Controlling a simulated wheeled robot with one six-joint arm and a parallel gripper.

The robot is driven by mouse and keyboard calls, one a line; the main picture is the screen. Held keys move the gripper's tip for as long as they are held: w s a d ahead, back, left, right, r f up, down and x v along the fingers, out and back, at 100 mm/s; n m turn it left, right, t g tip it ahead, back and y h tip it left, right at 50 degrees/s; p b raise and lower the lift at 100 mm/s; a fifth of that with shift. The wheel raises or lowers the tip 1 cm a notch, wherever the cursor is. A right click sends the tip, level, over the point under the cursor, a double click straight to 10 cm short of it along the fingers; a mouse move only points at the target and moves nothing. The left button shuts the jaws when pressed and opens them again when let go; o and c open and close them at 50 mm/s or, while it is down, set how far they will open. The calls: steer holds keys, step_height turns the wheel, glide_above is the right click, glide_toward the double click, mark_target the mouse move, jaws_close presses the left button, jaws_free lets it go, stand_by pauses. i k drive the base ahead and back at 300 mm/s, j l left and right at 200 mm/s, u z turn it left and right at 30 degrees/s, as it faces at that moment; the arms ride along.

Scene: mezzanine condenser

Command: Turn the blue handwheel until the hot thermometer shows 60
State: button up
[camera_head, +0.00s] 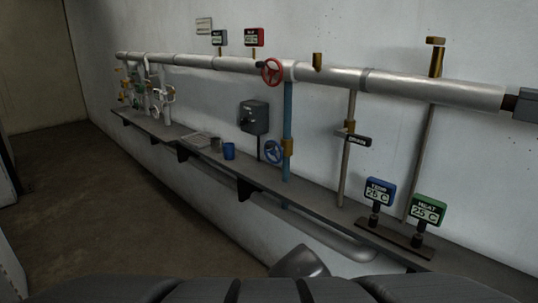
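The blue handwheel (273,151) is on the wall side of the shelf, beside a brass fitting on the blue vertical pipe (288,105). A red-framed display (254,37) stands above the big horizontal pipe; its lettering is too small to read surely. A dark-framed display (220,38) stands left of it, also unreadable. A blue-framed display (379,191) and a green-framed display (429,210) stand on the shelf at right. Both read 25 C, and the green one seems labelled HEAT. I cannot tell which is the hot thermometer. My gripper does not show.
A red handwheel (272,72) is on the insulated pipe (330,75). The narrow shelf (320,204) holds a blue cup (229,151) and a grey cup (215,145). The floor (95,185) at left is open.

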mark_target(270, 153)
steer(key=i+l+u, duration=0.3)
steer(key=i+l, duration=0.4)
steer(key=i, duration=0.15)
